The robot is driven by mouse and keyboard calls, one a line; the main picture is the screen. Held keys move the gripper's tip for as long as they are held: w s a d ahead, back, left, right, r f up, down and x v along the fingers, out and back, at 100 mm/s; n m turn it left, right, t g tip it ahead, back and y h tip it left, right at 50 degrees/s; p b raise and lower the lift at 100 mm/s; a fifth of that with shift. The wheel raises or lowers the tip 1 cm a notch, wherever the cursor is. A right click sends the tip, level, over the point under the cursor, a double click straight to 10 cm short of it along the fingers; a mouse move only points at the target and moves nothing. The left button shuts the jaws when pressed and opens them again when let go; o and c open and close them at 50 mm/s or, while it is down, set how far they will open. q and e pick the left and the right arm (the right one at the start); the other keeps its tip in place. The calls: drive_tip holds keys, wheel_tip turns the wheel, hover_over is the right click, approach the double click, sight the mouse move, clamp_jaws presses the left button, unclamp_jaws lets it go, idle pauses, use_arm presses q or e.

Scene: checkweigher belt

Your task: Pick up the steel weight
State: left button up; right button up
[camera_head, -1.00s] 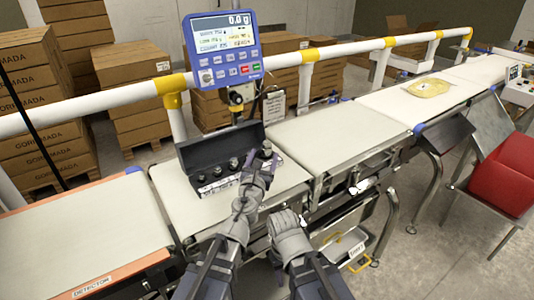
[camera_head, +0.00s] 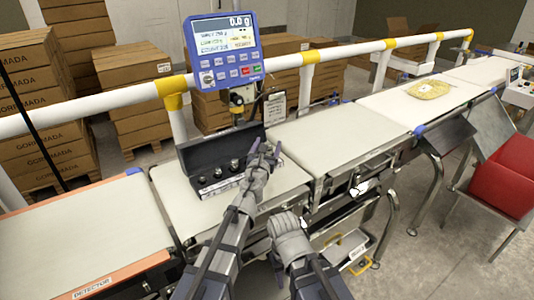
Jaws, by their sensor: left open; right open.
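Several small steel weights (camera_head: 235,165) stand in a row in the open black case (camera_head: 188,158) on the checkweigher belt. My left gripper (camera_head: 265,150) is open at the right end of the case, its two fingers spread apart. The gripper and wrist cover that end of the case, and I cannot see a weight between the fingers. My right gripper (camera_head: 287,222) is lower, in front of the belt's near edge, away from the case; no object shows in it.
A blue display (camera_head: 222,50) stands on a post behind the case. A white rail (camera_head: 120,108) runs behind the belts. The middle belt (camera_head: 335,135) is clear. A yellow packet (camera_head: 428,89) lies on the far belt. A red bin (camera_head: 505,175) is at the right.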

use_arm(q)
clamp_jaws()
idle(0.5)
idle(0.8)
